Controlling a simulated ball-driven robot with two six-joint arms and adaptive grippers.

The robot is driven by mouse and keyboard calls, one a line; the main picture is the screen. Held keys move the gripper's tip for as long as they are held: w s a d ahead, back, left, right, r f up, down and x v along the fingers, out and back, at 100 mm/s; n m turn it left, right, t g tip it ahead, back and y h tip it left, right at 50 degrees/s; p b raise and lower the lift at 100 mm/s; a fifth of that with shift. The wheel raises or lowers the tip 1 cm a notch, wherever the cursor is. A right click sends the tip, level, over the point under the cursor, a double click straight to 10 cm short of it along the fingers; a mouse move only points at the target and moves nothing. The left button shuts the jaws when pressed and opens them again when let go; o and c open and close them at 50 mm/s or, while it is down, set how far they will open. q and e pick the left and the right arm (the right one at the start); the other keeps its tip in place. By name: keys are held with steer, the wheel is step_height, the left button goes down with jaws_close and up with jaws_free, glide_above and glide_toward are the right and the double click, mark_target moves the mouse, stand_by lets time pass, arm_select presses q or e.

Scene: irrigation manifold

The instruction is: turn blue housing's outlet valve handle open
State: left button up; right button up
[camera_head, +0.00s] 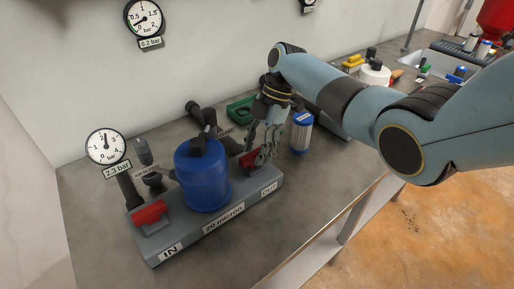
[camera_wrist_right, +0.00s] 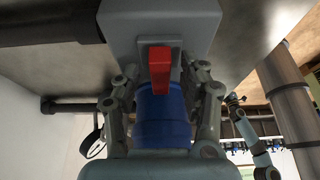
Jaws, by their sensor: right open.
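The blue housing (camera_head: 203,178) stands upright on a grey base, between the IN and OUT labels. The red outlet valve handle (camera_head: 249,159) is at the OUT end, partly hidden by my right gripper (camera_head: 264,151). The gripper reaches down from above at this handle. In the right wrist view the red handle (camera_wrist_right: 160,70) lies between the two spread fingers of my right gripper (camera_wrist_right: 165,78), with gaps on both sides. The jaws are open and not closed on it. The blue housing (camera_wrist_right: 163,115) shows behind it. My left gripper does not show in the head view.
A second red handle (camera_head: 149,213) is at the IN end. A dark pipe (camera_head: 194,109) rises behind the housing. A blue-and-silver cylinder (camera_head: 302,132) stands just right of my gripper, and a green tray (camera_head: 241,109) lies behind. The bench front right of the base is clear.

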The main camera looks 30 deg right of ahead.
steer(key=v, duration=1.2)
steer(key=shift+a, duration=0.1)
